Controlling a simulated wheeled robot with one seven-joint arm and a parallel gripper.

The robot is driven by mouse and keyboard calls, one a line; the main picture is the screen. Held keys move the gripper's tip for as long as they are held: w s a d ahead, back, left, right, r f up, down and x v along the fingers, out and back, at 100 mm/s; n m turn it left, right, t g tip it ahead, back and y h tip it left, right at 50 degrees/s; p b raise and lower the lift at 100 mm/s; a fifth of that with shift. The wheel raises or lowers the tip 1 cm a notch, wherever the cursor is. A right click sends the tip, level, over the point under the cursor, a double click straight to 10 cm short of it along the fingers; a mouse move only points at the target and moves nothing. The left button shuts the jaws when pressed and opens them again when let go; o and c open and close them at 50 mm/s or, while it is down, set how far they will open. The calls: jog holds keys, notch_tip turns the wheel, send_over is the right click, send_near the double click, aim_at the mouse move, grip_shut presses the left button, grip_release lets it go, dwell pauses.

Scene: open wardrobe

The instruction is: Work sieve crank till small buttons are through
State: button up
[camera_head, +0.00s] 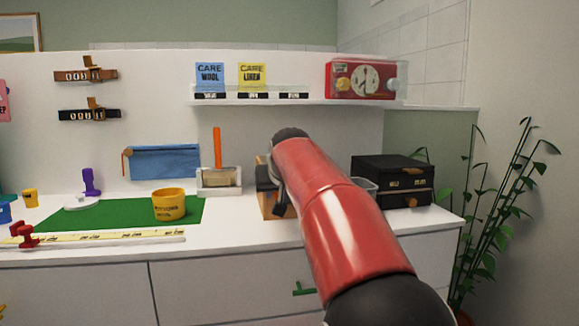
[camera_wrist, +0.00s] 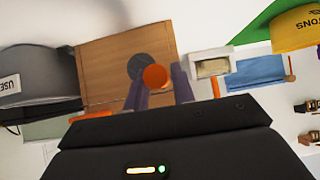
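The sieve looks to be the wooden box (camera_wrist: 105,62) with a dark round disc on its face in the wrist view. An orange ball knob (camera_wrist: 155,77), apparently the crank handle, stands in front of the disc. In the head view the wooden box (camera_head: 274,206) is mostly hidden behind my red arm. My gripper (camera_wrist: 161,80) has its two dark fingers apart, with the knob between them in the wrist view. Whether they press on the knob is unclear. In the head view the arm hides my gripper. No buttons are visible.
A yellow tub (camera_head: 169,206) stands on the green mat (camera_head: 120,219) to the left. A white holder (camera_head: 218,180) with an orange upright handle is left of the sieve. A black drawer box (camera_head: 392,183) stands right, beside a grey container (camera_head: 366,184). A ruler strip lies at the front left.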

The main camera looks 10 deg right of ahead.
jog(key=shift+d, duration=2.55)
jog(key=shift+a, duration=0.1)
jog(key=shift+a, duration=2.45)
